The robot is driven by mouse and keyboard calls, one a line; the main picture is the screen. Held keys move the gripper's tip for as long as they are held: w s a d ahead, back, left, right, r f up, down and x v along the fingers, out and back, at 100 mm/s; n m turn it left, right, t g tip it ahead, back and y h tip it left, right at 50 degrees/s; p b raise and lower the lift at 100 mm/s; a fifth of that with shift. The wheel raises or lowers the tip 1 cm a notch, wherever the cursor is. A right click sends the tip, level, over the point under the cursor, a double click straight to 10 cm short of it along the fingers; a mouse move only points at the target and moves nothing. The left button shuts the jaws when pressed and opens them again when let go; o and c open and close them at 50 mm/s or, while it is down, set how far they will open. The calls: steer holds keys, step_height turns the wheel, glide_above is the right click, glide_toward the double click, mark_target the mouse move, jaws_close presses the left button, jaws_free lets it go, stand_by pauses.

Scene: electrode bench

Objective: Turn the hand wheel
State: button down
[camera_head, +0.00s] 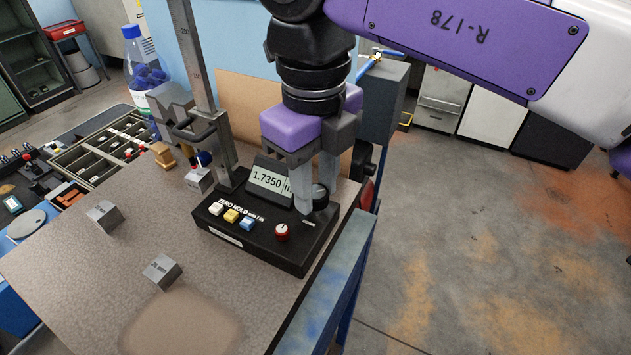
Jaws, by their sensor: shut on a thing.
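The hand wheel (320,192) is a small dark knob with a grey top. It stands at the right end of the black base (262,235) of a digital height gauge. My gripper (317,207) has a purple body and points down over the base. Its two pale fingers are closed on the hand wheel, one at each side, and partly hide it. The gauge display (270,181) reads about 1.7350, with its right end hidden by a finger.
The gauge column (196,70) rises left of my gripper, with a slider on it. Several small metal blocks (161,271) lie on the bench (75,265). A compartment tray (107,150) and a blue-capped bottle (133,55) stand further left. Floor is open at right.

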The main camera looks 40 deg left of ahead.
stand_by(0.3)
steer(key=m+b, duration=0.2)
steer(key=m, duration=0.4)
steer(key=shift+m, duration=0.4)
steer(key=m+b, duration=0.1)
steer(key=m, duration=0.5)
steer(key=shift+w+b, duration=0.1)
steer(key=shift+b, duration=0.2)
steer(key=m+b, duration=0.1)
steer(key=m, duration=0.5)
steer(key=shift+m+b, duration=0.3)
steer(key=shift+b, duration=0.05)
steer(key=m+b, duration=0.1)
steer(key=m, duration=0.4)
steer(key=shift+m, duration=0.3)
steer(key=shift+r, duration=0.1)
steer(key=c, duration=1)
jaws_free()
steer(key=shift+c, duration=0.2)
